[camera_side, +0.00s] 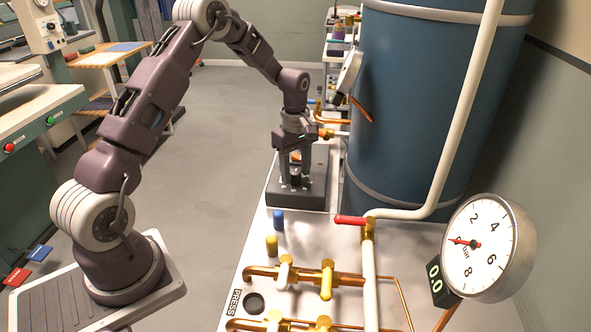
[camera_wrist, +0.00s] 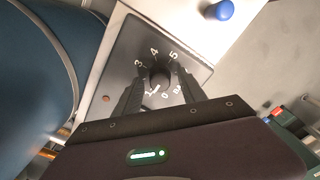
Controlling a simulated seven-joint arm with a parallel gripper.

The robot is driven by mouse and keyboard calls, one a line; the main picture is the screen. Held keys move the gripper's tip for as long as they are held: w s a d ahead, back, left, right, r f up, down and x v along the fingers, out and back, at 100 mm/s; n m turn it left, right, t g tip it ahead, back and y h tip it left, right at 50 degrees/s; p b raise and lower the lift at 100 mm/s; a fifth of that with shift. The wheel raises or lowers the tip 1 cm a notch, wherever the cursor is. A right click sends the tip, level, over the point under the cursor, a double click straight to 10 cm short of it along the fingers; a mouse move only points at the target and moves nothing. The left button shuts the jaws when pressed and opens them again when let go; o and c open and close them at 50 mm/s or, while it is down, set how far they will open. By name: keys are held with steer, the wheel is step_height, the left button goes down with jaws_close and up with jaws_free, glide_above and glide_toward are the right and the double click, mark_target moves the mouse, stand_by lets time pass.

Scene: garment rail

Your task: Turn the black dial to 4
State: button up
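The black dial (camera_wrist: 159,78) sits on a dark grey plate with white numerals around it. In the wrist view 3, 4 and 5 show on its far side, and 0 and small lettering on its near side. I cannot clearly read where its pointer is. My gripper (camera_wrist: 159,72) reaches over the dial, one finger on each side. The fingers look spread, and I cannot make out firm contact with the dial. In the side view my gripper (camera_side: 295,181) points down over the dark control box (camera_side: 290,198), and its fingers partly hide the dial.
A blue knob (camera_side: 279,220) and a brass one (camera_side: 271,246) stand near the box. The large blue tank (camera_side: 425,110) rises close to the right. Brass valves (camera_side: 327,279), a red-handled valve (camera_side: 350,220) and a round gauge (camera_side: 482,246) are in front.

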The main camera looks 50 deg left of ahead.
jaws_close()
steer(key=shift+m, duration=0.3)
steer(key=m, duration=2.2)
steer(key=shift+m, duration=2.2)
